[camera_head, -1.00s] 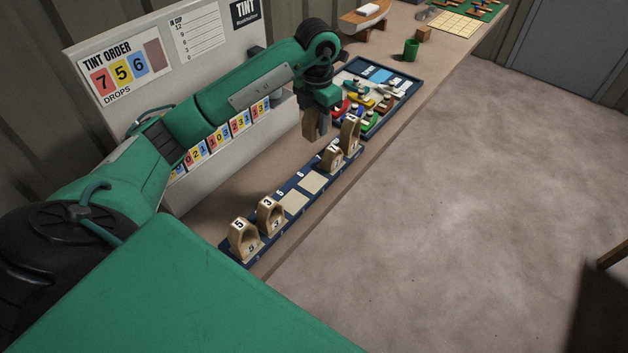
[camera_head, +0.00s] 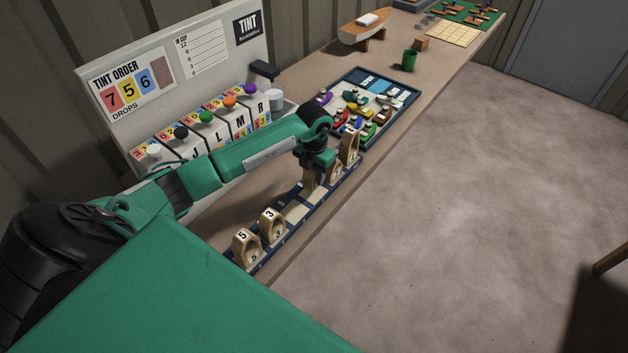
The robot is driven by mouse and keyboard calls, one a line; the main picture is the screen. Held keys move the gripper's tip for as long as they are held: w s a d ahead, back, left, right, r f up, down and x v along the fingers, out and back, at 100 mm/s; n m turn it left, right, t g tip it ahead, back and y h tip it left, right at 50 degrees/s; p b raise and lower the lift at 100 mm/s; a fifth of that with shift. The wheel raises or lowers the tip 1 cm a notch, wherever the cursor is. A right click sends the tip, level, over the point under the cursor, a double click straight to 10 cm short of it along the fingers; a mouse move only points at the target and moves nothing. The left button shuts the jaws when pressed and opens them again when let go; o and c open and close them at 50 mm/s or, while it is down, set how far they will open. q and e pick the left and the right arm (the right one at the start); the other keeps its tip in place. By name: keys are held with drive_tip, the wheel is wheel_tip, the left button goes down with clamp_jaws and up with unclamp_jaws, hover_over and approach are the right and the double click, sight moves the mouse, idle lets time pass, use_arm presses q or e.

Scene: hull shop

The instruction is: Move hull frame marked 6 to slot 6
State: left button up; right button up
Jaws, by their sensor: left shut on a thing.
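A dark blue rack (camera_head: 270,245) runs along the bench's front edge. Wooden hull frames marked 5 (camera_head: 246,248) and 3 (camera_head: 271,227) stand at its near end. A small frame (camera_head: 337,171) and a taller frame (camera_head: 350,146) stand at its far end. My left gripper (camera_head: 312,170) is shut on a wooden hull frame (camera_head: 308,181), upright at the rack's middle, just short of the small frame. Its number is hidden, and I cannot tell whether its foot touches the rack. A bare cream pad (camera_head: 296,212) shows between it and frame 3. My right gripper is not in view.
A tint dispenser with coloured knobs (camera_head: 206,117) stands behind my left arm. Open floor lies right of the bench.

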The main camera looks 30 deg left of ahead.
sight(314, 184)
use_arm(q)
wheel_tip(314, 184, down, 4)
drive_tip(key=shift+f+p, duration=0.1)
drive_tip(key=shift+p, duration=0.4)
drive_tip(key=shift+f, duration=0.1)
drive_tip(key=shift+f, duration=0.15)
drive_tip(key=o, duration=1)
